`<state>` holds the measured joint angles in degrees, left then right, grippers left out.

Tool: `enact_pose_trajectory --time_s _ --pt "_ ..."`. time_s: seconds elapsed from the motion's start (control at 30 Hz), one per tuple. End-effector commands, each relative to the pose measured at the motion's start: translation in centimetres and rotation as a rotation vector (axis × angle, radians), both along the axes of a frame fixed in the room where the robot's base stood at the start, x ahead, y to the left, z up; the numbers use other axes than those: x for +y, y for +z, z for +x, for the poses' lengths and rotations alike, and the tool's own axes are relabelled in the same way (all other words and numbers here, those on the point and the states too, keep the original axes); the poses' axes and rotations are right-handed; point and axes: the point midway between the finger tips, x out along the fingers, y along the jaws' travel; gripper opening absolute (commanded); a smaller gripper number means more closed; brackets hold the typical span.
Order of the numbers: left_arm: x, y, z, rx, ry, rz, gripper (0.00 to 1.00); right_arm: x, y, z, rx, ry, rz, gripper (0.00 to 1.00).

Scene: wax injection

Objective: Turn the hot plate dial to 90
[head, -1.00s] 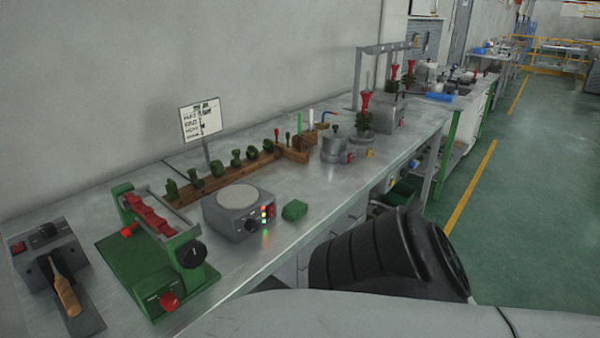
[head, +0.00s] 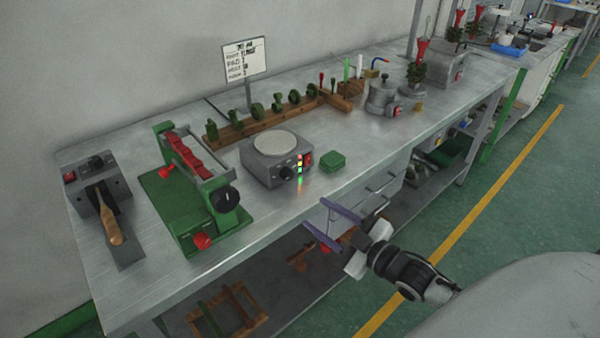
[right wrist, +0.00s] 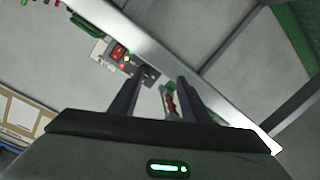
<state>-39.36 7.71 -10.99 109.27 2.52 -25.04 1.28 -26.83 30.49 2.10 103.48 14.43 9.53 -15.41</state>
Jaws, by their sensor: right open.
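The hot plate (head: 262,169) is a grey box with a round pale top, standing on the bench. Its black dial (head: 288,173) is on the front face, beside a column of coloured lights and a red switch. My right gripper (head: 314,213) is open and empty, in front of the bench edge, below and right of the dial and apart from it. In the right wrist view the open fingers (right wrist: 160,79) point toward the red switch (right wrist: 118,51) and panel; the dial's setting is too small to read. My left gripper is not in view.
A green clamp device (head: 188,215) with a black knob stands left of the hot plate. A small green block (head: 333,161) lies to its right. A wooden rack (head: 235,127) of green pieces and a sign (head: 244,62) stand behind. The metal bench (head: 375,145) has free room at right.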

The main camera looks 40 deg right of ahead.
Motion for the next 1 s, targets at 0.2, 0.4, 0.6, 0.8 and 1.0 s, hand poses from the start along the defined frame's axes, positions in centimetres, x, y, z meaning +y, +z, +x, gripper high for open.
enact_pose_trajectory --time_s 0.2,0.4,0.6,0.8,1.0 --pt "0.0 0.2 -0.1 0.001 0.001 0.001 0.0 -1.6 3.5 2.1 -0.099 0.006 -0.05 0.43" --pt "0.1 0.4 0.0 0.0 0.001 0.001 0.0 -1.2 3.6 5.3 -0.099 0.005 -0.049 0.43" --pt "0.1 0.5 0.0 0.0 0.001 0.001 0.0 -0.7 3.5 8.7 -0.097 0.005 -0.048 0.43" --pt "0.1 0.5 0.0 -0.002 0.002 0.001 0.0 -0.3 3.4 10.8 -0.094 0.006 -0.048 0.43" --pt "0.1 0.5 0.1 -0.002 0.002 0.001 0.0 -0.3 3.3 11.4 -0.092 0.006 -0.048 0.43"
